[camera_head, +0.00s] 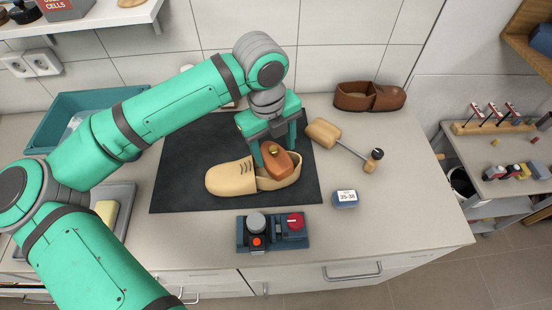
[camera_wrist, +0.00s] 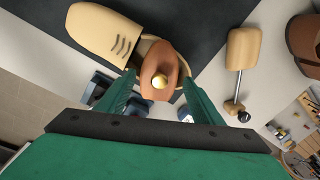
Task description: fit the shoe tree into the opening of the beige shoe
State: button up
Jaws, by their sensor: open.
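The beige shoe (camera_head: 230,179) lies on the dark mat (camera_head: 185,150), toe to the left and opening to the right. It also shows at the top of the wrist view (camera_wrist: 98,32). A brown shoe-tree block (camera_head: 279,165) with a brass knob sits tilted in the shoe's opening; how deep it goes cannot be told. It shows from above in the wrist view (camera_wrist: 158,62). My gripper (camera_head: 276,150) is open, its fingers on either side of the block. The wrist view shows the fingers (camera_wrist: 155,95) apart, with the knob between them.
A wooden shoe tree with a dark knob (camera_head: 345,145) lies right of the mat. A brown shoe (camera_head: 368,97) stands behind it. A control box (camera_head: 272,232) and a small labelled block (camera_head: 345,199) are in front. A teal tray (camera_head: 62,118) is at left.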

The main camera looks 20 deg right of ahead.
aim_at(275, 156)
jog(key=shift+d+f, duration=0.1)
jog(key=shift+f, duration=1.7)
jog(key=shift+w, duration=0.1)
jog(key=c, duration=1)
